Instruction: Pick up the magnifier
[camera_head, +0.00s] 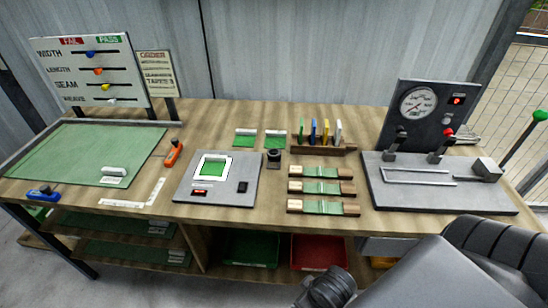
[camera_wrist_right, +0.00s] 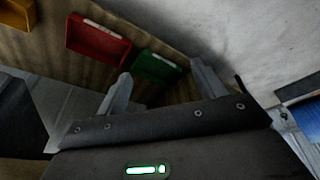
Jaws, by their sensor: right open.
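A small black round thing (camera_head: 274,155), which looks like the magnifier, stands on the wooden bench just right of the grey plate with the lit screen. It is too small to make out its lens. My right gripper (camera_wrist_right: 160,71) shows in the right wrist view with its two fingers spread wide and nothing between them. It is low, facing the red and green bins under the bench, away from the magnifier. The magnifier is not in the right wrist view. My right arm fills the lower right of the head view. My left gripper is not in view.
The grey screen plate (camera_head: 218,196) lies left of the magnifier. A wooden rack (camera_head: 322,150) of coloured upright pieces and several wood-ended green strips (camera_head: 321,188) stand right. A gauge panel (camera_head: 428,113) stands far right. Below are a green bin (camera_head: 251,248) and red bin (camera_head: 318,252).

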